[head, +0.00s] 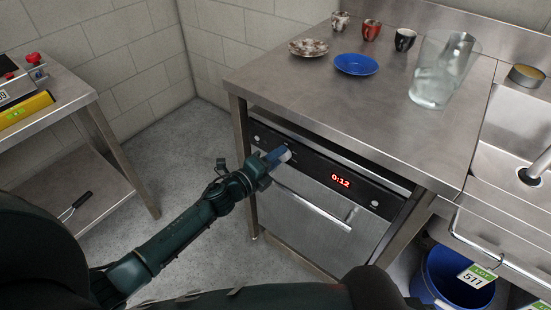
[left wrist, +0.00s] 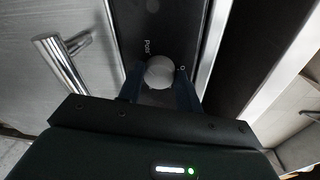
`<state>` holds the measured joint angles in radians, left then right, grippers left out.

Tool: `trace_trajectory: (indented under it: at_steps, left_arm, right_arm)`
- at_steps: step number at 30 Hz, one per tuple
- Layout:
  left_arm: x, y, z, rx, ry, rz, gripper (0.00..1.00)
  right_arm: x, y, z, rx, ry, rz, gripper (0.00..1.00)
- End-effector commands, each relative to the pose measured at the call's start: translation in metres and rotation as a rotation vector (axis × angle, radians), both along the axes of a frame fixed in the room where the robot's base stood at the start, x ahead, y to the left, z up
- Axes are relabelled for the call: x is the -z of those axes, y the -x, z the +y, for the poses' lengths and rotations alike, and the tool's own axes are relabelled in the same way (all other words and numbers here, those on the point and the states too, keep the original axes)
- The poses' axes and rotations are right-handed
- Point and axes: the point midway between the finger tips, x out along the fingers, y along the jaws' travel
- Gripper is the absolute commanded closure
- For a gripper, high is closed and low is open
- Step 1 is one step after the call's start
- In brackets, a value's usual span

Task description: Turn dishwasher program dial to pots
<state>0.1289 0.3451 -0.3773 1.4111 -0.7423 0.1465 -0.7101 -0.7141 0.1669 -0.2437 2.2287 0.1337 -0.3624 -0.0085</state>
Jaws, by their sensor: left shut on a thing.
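The dishwasher (head: 310,215) stands under the steel counter, with a black control strip and a red display reading 0:12. My left gripper (head: 279,156) reaches in from the left to the left part of that strip. In the left wrist view its two blue fingers (left wrist: 160,92) are shut on the round grey program dial (left wrist: 160,71), one on each side. The dial also shows in the head view (head: 286,155), partly hidden by the fingers. A small white label, seemingly "pots", sits beside the dial; its pointer cannot be made out. My right gripper is not in view.
The dishwasher's bar handle (head: 310,203) runs just below the strip and shows in the left wrist view (left wrist: 62,62). On the counter (head: 310,90) stand cups, plates and a clear container (head: 436,75). A blue bin (head: 450,278) is at right. Floor at left is clear.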

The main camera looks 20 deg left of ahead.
Motion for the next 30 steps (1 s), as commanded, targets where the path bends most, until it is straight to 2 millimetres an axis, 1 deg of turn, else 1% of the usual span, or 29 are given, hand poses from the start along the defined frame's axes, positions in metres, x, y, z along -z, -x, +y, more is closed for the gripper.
trace_trajectory:
  at_steps: [6, 12, 29, 30]
  left_arm:
    - [-0.0007, 0.0001, -0.0003, 0.000, -0.123, -0.045, 0.88]
    - [-0.0010, 0.0001, -0.0008, 0.000, -0.187, -0.068, 0.88]
    - [-0.0010, 0.0003, -0.0009, 0.000, -0.219, -0.079, 0.88]
    - [-0.0010, 0.0003, -0.0009, 0.000, -0.219, -0.079, 0.64]
  right_arm:
    - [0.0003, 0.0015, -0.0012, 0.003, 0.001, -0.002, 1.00]
    - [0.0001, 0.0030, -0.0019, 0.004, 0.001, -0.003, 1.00]
    - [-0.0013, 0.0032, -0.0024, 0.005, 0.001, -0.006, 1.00]
    - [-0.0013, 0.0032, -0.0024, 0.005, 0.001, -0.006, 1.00]
